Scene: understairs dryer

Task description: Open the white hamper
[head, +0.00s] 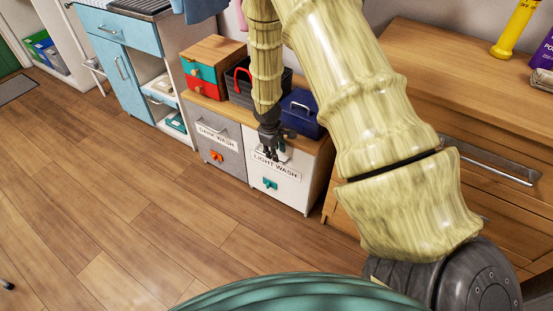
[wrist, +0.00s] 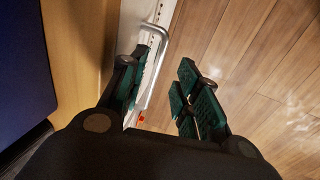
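The white hamper (head: 290,188) is a white-fronted bin labelled LIGHT WASH, with a teal latch-like piece (head: 270,183) low on its front. In the head view it looks closed. My gripper (head: 270,154) is at the upper part of its front, covering part of the handle area. In the wrist view my gripper (wrist: 163,72) is open, its dark green fingers apart. The silver bar handle (wrist: 161,58) shows between the fingers, closer to the left one. I cannot tell whether a finger touches it. The hamper's white front (wrist: 131,30) shows as a narrow strip.
The grey DARK WASH hamper (head: 220,146) stands directly left. A blue box (head: 301,112), a dark basket (head: 238,88) and a red-and-teal drawer box (head: 206,72) stand on the wooden top. A wooden dresser (head: 470,110) is at right. The floor (head: 130,190) in front is clear.

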